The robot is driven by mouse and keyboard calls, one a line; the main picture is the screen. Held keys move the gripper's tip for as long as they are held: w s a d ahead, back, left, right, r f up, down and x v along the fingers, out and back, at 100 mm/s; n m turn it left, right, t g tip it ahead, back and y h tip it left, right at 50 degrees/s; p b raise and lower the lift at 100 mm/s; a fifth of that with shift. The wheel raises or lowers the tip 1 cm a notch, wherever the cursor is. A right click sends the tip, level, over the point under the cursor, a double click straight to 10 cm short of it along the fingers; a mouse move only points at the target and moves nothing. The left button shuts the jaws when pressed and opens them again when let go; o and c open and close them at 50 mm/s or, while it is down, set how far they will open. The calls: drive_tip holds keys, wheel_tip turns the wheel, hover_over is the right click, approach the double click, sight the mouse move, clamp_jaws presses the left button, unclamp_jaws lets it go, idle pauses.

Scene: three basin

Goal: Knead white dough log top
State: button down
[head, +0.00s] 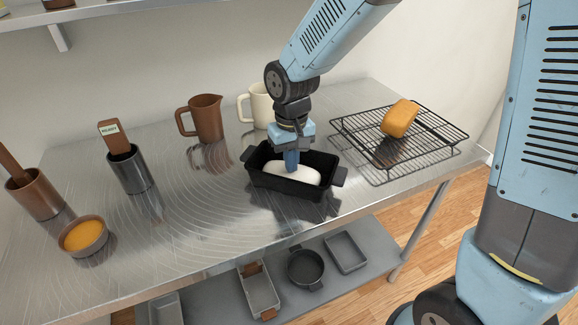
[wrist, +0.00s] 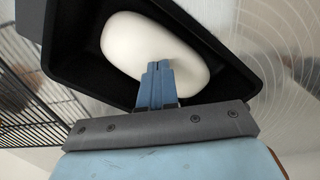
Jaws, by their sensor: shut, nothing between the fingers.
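The white dough log (head: 292,173) lies in a black loaf pan (head: 262,183) with two side handles, on the steel table. In the wrist view the smooth, rounded dough (wrist: 150,45) sits inside the dark pan (wrist: 225,85). My gripper (head: 291,166) points down into the pan from above. Its blue fingers are closed together, with nothing between them. In the wrist view the fingertips (wrist: 157,66) overlap the dough's near edge. They are at or just above the dough's top; I cannot tell whether they touch. The fingers hide a small part of the dough.
A wire rack (head: 440,145) with a golden loaf (head: 399,118) stands right of the pan. A brown jug (head: 207,118) and a cream jug (head: 261,106) stand behind. A dark metal canister (head: 131,172), brown pot (head: 36,196) and orange-filled bowl (head: 83,236) are left. The table's front middle is clear.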

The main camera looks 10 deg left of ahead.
drive_tip(key=shift+r, duration=0.1)
drive_tip(key=shift+r, duration=1.45)
drive_tip(key=shift+r, duration=0.1)
wheel_tip(320, 180, up, 6)
drive_tip(key=shift+f, duration=0.1)
idle(0.4)
drive_tip(key=s+d+r+m+t, duration=0.2)
drive_tip(key=s+d+r, duration=0.1)
drive_tip(key=d, duration=0.7)
drive_tip(key=s+d+r+m+t, duration=0.1)
drive_tip(key=s+d+r, duration=0.3)
drive_tip(key=d, duration=0.6)
drive_tip(key=s+d+r+m+t, duration=0.2)
drive_tip(key=s+d+r+m, duration=0.1)
drive_tip(key=d, duration=0.7)
drive_tip(key=shift+s+r+t, duration=0.3)
drive_tip(key=shift+s+r, duration=0.05)
drive_tip(key=shift+r, duration=0.55)
